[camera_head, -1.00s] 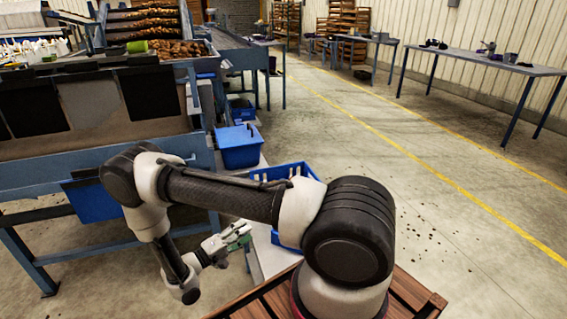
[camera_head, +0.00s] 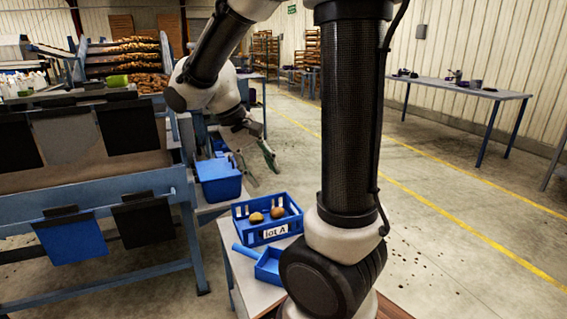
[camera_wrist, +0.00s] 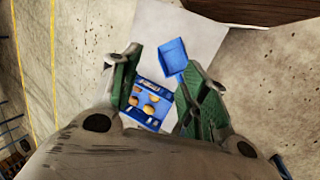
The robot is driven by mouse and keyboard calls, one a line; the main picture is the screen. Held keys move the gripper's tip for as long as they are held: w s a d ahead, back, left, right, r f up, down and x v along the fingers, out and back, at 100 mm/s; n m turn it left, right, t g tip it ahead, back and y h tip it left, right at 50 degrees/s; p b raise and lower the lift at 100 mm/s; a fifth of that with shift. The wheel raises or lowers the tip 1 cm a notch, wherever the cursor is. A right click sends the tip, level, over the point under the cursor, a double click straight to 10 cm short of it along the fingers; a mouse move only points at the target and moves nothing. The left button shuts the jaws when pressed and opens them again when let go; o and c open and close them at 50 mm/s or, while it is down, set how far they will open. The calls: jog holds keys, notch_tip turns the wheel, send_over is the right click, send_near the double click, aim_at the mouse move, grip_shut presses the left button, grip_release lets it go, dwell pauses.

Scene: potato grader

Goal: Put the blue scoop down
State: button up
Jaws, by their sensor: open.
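The blue scoop (camera_head: 266,264) lies on a small pale table (camera_head: 240,282) in the head view, in front of a blue crate marked "lot A" (camera_head: 268,233). It also shows in the wrist view (camera_wrist: 173,57), with its handle pointing down toward my right finger. My gripper (camera_head: 258,166) is raised above and beyond the crate, apart from the scoop. In the wrist view its green-padded fingers (camera_wrist: 157,92) are spread with nothing held between them. The crate (camera_wrist: 135,114) shows below, between the fingers, with several potatoes in it.
A blue lidded bin (camera_head: 219,180) stands behind the crate, beside the grader frame (camera_head: 95,184) on the left. A long table (camera_head: 455,87) with small items stands at the back right.

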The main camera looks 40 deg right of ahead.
jog(key=s+r+n+t+y, duration=0.1)
jog(key=s+r+t+y, duration=0.1)
jog(key=s, duration=0.3)
jog(key=s+a+r+n+t+y, duration=0.1)
jog(key=s+r+t+y, duration=0.1)
jog(key=s+r+t, duration=0.1)
jog(key=shift+s+r+n+t, duration=0.35)
jog(key=shift+s+t, duration=0.45)
jog(key=shift+s, duration=0.4)
jog(key=shift+a, duration=0.1)
